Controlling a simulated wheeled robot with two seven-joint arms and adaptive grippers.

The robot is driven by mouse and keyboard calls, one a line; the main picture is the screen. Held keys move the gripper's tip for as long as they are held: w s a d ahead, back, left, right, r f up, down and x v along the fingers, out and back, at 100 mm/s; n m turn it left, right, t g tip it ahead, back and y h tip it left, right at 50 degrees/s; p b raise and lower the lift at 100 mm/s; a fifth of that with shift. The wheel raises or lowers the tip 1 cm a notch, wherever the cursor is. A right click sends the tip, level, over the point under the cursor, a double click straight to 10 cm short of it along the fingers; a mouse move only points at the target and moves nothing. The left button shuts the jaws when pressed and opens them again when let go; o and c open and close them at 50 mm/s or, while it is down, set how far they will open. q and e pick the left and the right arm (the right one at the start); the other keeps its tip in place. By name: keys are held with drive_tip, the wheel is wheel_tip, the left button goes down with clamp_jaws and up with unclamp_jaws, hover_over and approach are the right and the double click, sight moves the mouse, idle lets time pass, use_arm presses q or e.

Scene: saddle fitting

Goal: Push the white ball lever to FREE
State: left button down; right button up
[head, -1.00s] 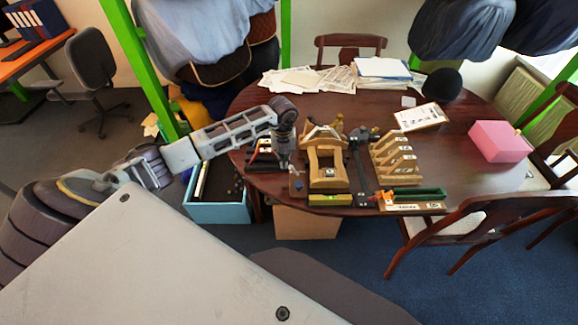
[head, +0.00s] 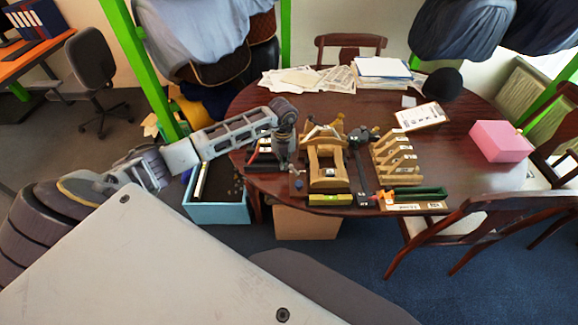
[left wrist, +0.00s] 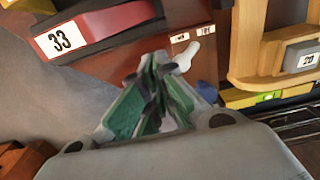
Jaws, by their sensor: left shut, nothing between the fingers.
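My left gripper (left wrist: 160,95) is shut and empty, with green inner pads, in the left wrist view. A white rounded lever end (left wrist: 186,56) shows just to the right of its fingertips; I cannot tell whether they touch. Two small white labels (left wrist: 192,34) sit on the brown plate beyond the lever; their words are too small to read. In the head view my left gripper (head: 284,158) points down at the table's front edge, left of the wooden frame (head: 313,165). The lever cannot be made out there. My right gripper is not in view.
A red-and-black block marked 33 (left wrist: 95,30) lies left of the fingertips. A blue knob (left wrist: 207,91) is close on their right. A yellow level (head: 330,200), a wooden rack (head: 398,165) and a pink box (head: 500,141) are further right. A blue bin (head: 218,213) stands below.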

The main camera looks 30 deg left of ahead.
use_arm(q)
drive_tip(key=shift+f+b, duration=0.7)
drive_tip(key=shift+f, duration=0.4)
idle(0.8)
drive_tip(key=shift+w+d+b, duration=0.3)
drive_tip(key=shift+w+d, duration=0.3)
drive_tip(key=shift+d, duration=0.3)
drive_tip(key=shift+w+d+b, duration=0.25)
drive_tip(key=shift+w+d, duration=0.3)
drive_tip(key=shift+d, duration=0.35)
idle(1.0)
drive_tip(key=shift+s+a, duration=0.35)
drive_tip(key=shift+a, duration=0.15)
drive_tip(key=shift+r+p, duration=0.15)
drive_tip(key=shift+p, duration=0.15)
idle(0.3)
drive_tip(key=shift+r+p, duration=2.2)
drive_tip(key=shift+r, duration=1.2)
